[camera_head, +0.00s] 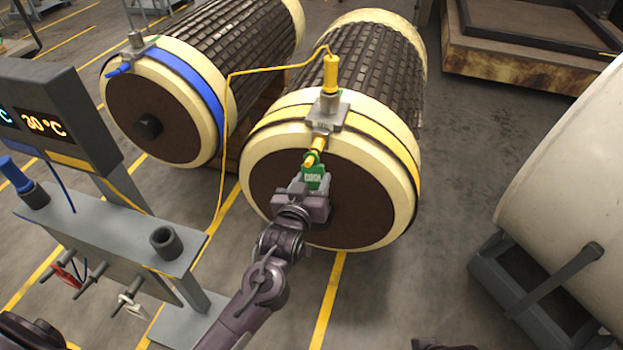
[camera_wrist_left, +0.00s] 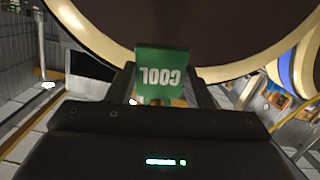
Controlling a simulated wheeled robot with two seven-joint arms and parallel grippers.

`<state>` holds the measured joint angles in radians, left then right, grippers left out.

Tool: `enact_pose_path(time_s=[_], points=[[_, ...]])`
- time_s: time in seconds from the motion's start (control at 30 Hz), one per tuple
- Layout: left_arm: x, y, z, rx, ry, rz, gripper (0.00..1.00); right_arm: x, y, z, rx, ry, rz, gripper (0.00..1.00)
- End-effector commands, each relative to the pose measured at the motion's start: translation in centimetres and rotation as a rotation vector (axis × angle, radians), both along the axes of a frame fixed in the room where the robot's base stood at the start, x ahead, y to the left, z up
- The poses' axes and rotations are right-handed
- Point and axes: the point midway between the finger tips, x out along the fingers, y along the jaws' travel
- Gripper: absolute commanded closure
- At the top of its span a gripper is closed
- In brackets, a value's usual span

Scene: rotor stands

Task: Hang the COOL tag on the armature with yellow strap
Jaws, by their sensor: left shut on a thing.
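The armature with the yellow strap (camera_head: 395,148) lies in the middle of the head view, its round brown end face toward me. A metal bracket with a yellow peg (camera_head: 320,143) sits on its strap, with a yellow probe (camera_head: 330,75) standing in it. My left gripper (camera_head: 314,186) is shut on the green COOL tag (camera_head: 313,174), just below the yellow peg. The tag's top looks close to the peg; I cannot tell whether it is on it. In the left wrist view the COOL tag (camera_wrist_left: 161,72) appears upside down between the fingers. My right gripper is not clearly seen.
A second armature with a blue strap (camera_head: 200,75) lies to the left. A grey stand (camera_head: 120,222) with a temperature display (camera_head: 50,115), a blue probe (camera_head: 15,175) and hanging red and white tags is at left. A yellow cable (camera_head: 226,140) runs to the yellow probe. A large white cylinder (camera_head: 575,190) is at right.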

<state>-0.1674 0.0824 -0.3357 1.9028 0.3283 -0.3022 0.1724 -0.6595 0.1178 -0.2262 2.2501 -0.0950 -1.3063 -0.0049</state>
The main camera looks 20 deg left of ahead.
Motion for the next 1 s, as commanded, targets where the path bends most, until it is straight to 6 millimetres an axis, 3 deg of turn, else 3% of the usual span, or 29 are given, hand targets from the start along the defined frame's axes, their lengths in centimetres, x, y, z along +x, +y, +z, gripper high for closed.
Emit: enact_pose_path(time_s=[0.17,0.2,0.4,1.0], points=[[0.0,0.0,-0.04,0.0,0.0,0.0,0.77,0.01,0.0,0.01,0.0,0.0,0.0,0.49],[0.01,0.0,-0.03,0.0,0.0,0.0,0.51,0.0,0.0,0.01,0.0,0.0,0.0,0.49],[0.01,0.0,-0.03,0.0,0.0,0.0,0.28,0.0,0.0,0.01,0.0,0.0,0.0,0.49],[0.0,0.01,-0.05,0.0,0.0,0.0,0.28,0.0,0.0,0.01,0.0,0.0,0.0,0.49]])
